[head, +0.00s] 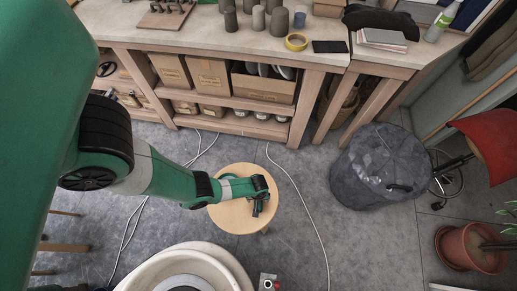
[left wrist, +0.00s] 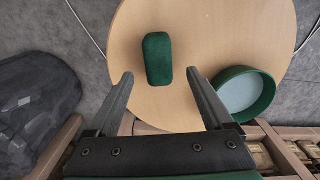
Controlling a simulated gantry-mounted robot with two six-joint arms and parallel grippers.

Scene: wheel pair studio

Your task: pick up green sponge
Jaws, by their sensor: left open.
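The green sponge (left wrist: 157,58) is a dark green rounded block lying on a round light-wood stool (left wrist: 210,30). In the left wrist view it stands upright in the picture, with its near end between the fingertips and the rest beyond them. My left gripper (left wrist: 159,76) is open, with a gap on both sides of the sponge. In the head view the left gripper (head: 260,205) is over the right part of the stool (head: 232,222); I cannot make out the sponge there. My right gripper is not in view.
A round green dish (left wrist: 246,93) with a pale inside sits near the right finger. In the head view, a dark bag (head: 375,165) stands right of the stool, a white round basin (head: 215,250) is close in front, and a shelved workbench (head: 225,40) runs behind.

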